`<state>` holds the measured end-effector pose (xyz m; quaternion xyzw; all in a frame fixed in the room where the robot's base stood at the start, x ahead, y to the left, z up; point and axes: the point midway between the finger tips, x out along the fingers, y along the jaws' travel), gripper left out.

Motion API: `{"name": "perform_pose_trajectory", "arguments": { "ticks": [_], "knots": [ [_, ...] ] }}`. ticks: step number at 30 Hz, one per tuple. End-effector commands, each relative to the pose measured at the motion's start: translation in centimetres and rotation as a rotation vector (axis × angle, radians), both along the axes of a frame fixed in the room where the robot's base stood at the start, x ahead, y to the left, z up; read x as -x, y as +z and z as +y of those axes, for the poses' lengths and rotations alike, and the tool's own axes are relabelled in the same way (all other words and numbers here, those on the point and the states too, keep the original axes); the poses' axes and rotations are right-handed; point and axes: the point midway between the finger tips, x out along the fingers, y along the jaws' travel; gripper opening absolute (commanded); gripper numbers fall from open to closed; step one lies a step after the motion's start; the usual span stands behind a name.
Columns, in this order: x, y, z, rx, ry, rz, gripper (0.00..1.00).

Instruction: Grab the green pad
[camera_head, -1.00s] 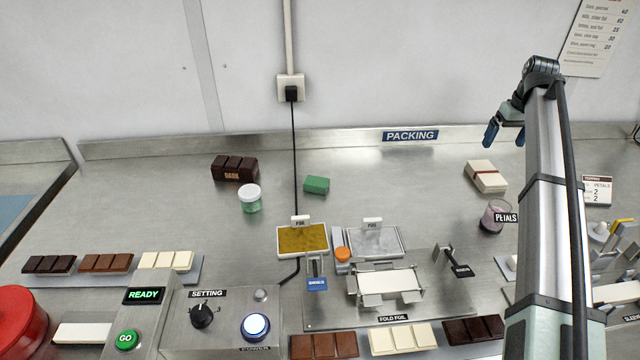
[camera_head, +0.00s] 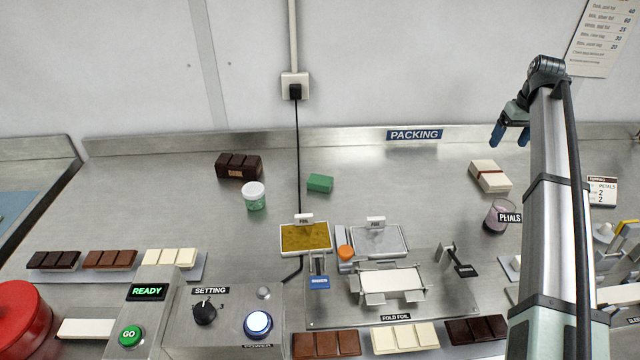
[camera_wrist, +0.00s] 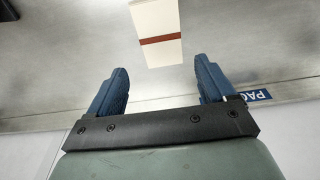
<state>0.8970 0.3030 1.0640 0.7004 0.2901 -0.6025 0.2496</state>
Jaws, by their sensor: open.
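The green pad (camera_head: 320,183) is a small green block lying on the metal worktop, near the middle of the head view, right of the black cable. My gripper (camera_head: 510,134) is raised at the right side of the head view, well to the right of the pad and apart from it. In the wrist view my gripper (camera_wrist: 163,88) has its two blue fingers spread wide with nothing between them. The green pad does not show in the wrist view.
A cream box with a red band (camera_head: 490,177) lies below my gripper and shows in the wrist view (camera_wrist: 157,35). A dark chocolate block (camera_head: 238,166) and a white-lidded jar (camera_head: 254,196) are left of the pad. Foil trays (camera_head: 305,238) stand in front of it.

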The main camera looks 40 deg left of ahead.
Motion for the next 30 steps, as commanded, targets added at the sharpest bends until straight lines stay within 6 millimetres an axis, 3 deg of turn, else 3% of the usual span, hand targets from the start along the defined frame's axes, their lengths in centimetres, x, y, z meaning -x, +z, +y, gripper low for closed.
{"name": "perform_pose_trajectory", "arguments": {
  "ticks": [5,8,11,15,21,30],
  "knots": [
    [0.6,0.0,1.5,0.000,0.018,0.000,0.83],
    [1.8,0.0,4.6,0.000,0.056,-0.001,0.83],
    [3.9,0.1,9.2,-0.001,0.111,-0.002,0.83],
    [7.9,0.3,15.8,-0.002,0.197,-0.004,0.83],
    [14.7,0.3,23.4,-0.017,0.311,0.000,0.83],
    [23.3,0.2,30.2,-0.068,0.453,0.021,0.83]
  ]
}}
